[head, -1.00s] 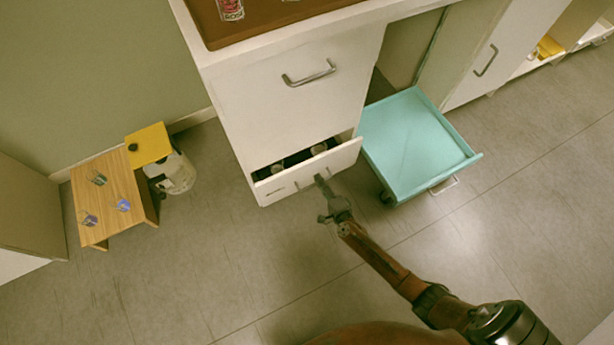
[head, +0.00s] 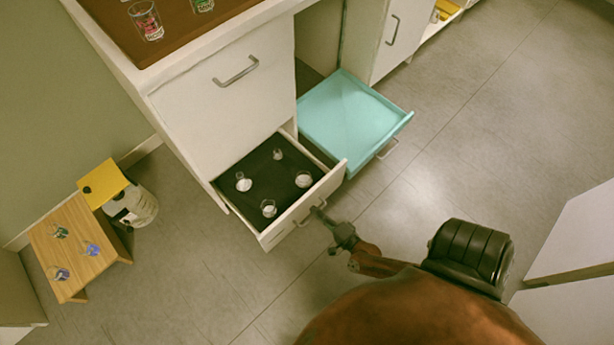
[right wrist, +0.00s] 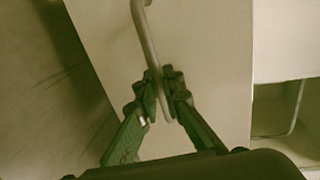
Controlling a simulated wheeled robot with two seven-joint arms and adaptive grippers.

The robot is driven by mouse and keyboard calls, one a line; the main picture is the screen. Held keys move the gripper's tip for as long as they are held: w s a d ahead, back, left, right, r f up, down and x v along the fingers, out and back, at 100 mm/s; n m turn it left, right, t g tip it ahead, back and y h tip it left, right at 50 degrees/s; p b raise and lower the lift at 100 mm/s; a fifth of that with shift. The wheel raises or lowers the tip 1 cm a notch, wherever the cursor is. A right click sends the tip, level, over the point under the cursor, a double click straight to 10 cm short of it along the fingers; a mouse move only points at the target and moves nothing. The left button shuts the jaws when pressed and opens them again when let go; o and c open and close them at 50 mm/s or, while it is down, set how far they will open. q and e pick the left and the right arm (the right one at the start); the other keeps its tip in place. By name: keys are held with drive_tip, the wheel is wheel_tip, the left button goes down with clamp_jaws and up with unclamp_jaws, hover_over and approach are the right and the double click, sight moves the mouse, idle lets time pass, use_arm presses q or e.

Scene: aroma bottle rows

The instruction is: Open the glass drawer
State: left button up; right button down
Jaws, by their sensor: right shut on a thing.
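The glass drawer (head: 262,243) is the low white drawer of the cabinet. In the head view it is pulled out, and several small glasses, such as one glass (head: 268,208), stand on its dark bottom. My right gripper (head: 324,212) is at the drawer's front, shut on its handle (head: 301,220). In the right wrist view the fingers (right wrist: 162,92) close around the metal handle (right wrist: 146,36) against the pale drawer front. My left gripper is not in view.
A turquoise drawer (head: 345,115) is open just right of the glass drawer. A closed white drawer (head: 215,110) is above. A small wooden table (head: 70,240) and a white bin (head: 135,207) stand at the left. Floor in front is clear.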

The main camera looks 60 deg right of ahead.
drive_tip(key=shift+f+v, duration=0.2)
drive_tip(key=shift+v, duration=0.8)
drive_tip(key=shift+a, duration=0.1)
drive_tip(key=c, duration=2.1)
unclamp_jaws()
drive_tip(key=v, duration=1.2)
